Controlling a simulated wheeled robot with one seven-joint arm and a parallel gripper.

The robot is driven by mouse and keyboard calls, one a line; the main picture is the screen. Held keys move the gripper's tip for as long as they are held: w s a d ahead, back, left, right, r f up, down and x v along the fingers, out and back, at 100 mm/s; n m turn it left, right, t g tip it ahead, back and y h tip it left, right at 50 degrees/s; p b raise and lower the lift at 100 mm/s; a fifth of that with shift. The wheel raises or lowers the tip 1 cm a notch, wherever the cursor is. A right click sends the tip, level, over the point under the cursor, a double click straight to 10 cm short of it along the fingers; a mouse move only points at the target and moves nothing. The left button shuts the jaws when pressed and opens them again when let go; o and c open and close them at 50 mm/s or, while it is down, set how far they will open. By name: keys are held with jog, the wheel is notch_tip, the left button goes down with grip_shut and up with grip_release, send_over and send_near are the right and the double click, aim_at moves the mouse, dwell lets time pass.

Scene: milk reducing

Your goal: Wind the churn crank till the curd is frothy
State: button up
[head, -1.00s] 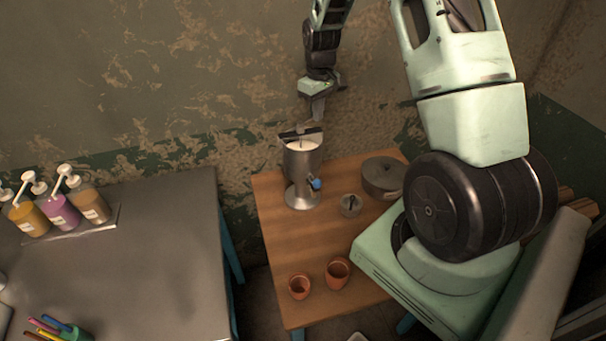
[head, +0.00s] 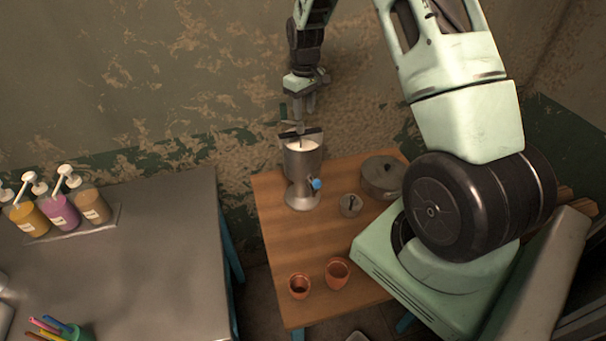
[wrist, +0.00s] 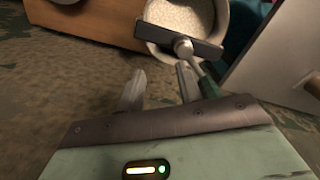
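The crank (wrist: 184,47) rises from the bar to a green handle (wrist: 208,86). My gripper (head: 298,115) is above the churn. Its fingers (wrist: 160,85) are apart, with nothing visible between them; the handle shows just right of the right finger. Whether they touch, I cannot tell.
On the wooden table (head: 275,240) are a lidded pot (head: 381,180), a small metal lid or weight (head: 350,205) and two clay cups (head: 337,273). A grey table (head: 150,260) at left holds pump bottles (head: 62,212) and pens. A wall stands close behind the churn.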

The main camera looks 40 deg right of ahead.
jog(key=shift+s+a+f, duration=0.2)
jog(key=shift+s+a, duration=0.05)
jog(key=shift+s, duration=0.05)
notch_tip(320, 180, up, 9)
jog(key=p, duration=0.6)
jog(key=shift+r, duration=0.2)
jog(key=shift+w, duration=0.15)
dwell(0.5)
